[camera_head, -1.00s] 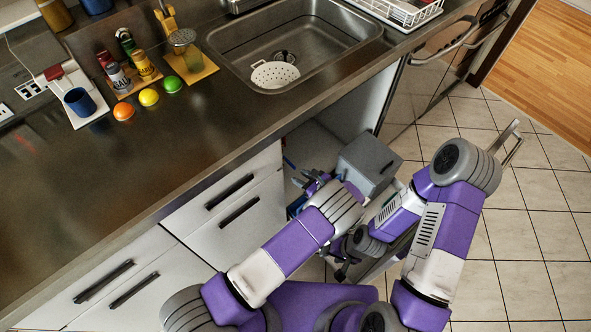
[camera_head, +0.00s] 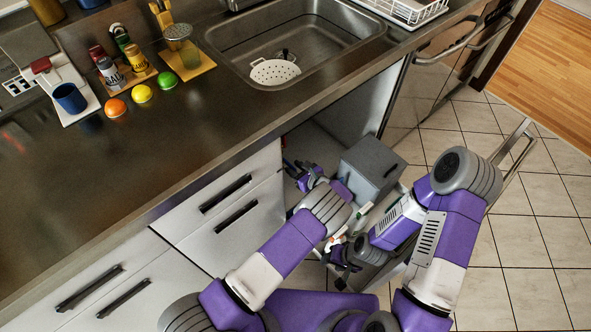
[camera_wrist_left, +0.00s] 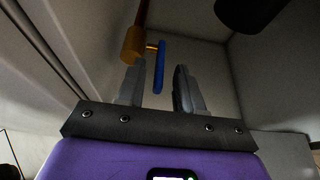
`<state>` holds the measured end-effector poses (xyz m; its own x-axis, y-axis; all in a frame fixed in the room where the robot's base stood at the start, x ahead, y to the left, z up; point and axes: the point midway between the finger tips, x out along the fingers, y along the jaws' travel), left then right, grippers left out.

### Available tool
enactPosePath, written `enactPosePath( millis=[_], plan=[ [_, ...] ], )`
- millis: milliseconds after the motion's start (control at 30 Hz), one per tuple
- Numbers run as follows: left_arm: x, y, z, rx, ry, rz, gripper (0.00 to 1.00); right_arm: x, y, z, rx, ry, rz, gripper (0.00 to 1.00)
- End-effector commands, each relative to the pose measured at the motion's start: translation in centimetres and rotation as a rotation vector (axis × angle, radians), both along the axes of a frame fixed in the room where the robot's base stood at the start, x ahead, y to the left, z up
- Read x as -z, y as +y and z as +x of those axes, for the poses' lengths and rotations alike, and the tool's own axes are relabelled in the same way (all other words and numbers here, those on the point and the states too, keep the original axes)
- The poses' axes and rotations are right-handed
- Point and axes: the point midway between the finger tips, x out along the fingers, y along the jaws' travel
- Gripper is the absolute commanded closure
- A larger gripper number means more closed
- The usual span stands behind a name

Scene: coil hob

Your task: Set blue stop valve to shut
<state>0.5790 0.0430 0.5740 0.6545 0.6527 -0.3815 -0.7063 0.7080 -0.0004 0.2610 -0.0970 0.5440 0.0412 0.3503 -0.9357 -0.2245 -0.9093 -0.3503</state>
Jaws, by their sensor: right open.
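The blue stop valve shows in the left wrist view as an upright blue lever (camera_wrist_left: 159,66) on a brass body (camera_wrist_left: 134,46) with a pipe rising from it. My left gripper (camera_wrist_left: 158,90) is open. Its two grey fingers stand apart, with the lever's lower end seen between them, nearer the left finger; I cannot tell whether they touch. In the head view my left gripper (camera_head: 303,174) reaches into the open cabinet under the sink, and the valve cannot be made out there. My right gripper (camera_head: 343,257) is open and empty, lower in front of the cabinet.
A grey box (camera_head: 372,168) stands at the cabinet opening, right of my left gripper. The counter (camera_head: 190,150) overhangs the cabinet, with the sink (camera_head: 290,40) above. White drawers (camera_head: 225,205) are to the left. Tiled floor (camera_head: 530,230) is free at the right.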

Motion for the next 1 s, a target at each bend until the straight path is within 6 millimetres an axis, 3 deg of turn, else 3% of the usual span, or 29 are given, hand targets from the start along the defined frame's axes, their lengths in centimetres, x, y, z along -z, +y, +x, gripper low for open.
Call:
enactPosePath(
  millis=[133,367,667,1000],
  plan=[
    [0.0,0.0,0.0,0.000,0.000,0.000,0.64,0.0,0.0,0.0,0.000,0.000,0.000,0.54],
    [0.0,0.0,0.0,0.000,0.000,-0.001,0.99,0.0,0.0,0.0,0.000,0.000,0.000,0.54],
    [-0.2,0.0,0.0,-0.001,0.010,-0.013,1.00,-0.3,0.0,0.0,0.000,0.000,0.000,0.54],
    [-1.5,0.3,0.2,-0.004,0.130,-0.137,1.00,-2.3,0.0,0.0,0.000,0.000,0.000,0.54]
  ],
)
